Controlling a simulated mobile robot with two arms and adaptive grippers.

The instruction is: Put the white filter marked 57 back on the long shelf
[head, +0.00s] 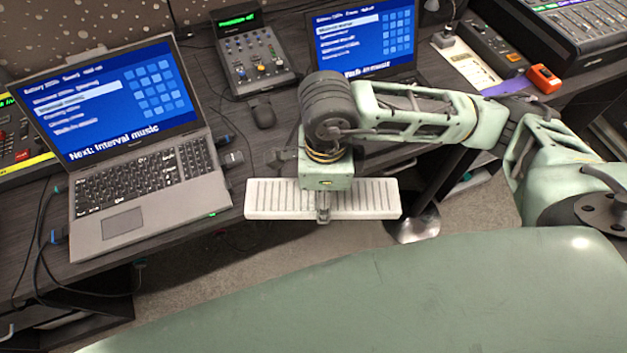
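A long white ribbed panel (272,199), which looks like the white filter, is level at the front edge of the dark desk, partly out over the floor. I cannot read a 57 on it. My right gripper (323,208) points down at its middle, with a finger showing against its front side. The gripper appears shut on the panel; its far finger is hidden. The long shelf cannot be made out in this view. My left gripper is not in view.
An open laptop (140,160) stands left on the desk (215,105), with cables beside it. A small fader console (252,60), a mouse (262,112) and a second laptop (365,35) are behind the panel. A mixer (575,30) and an orange device (544,78) are at the right.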

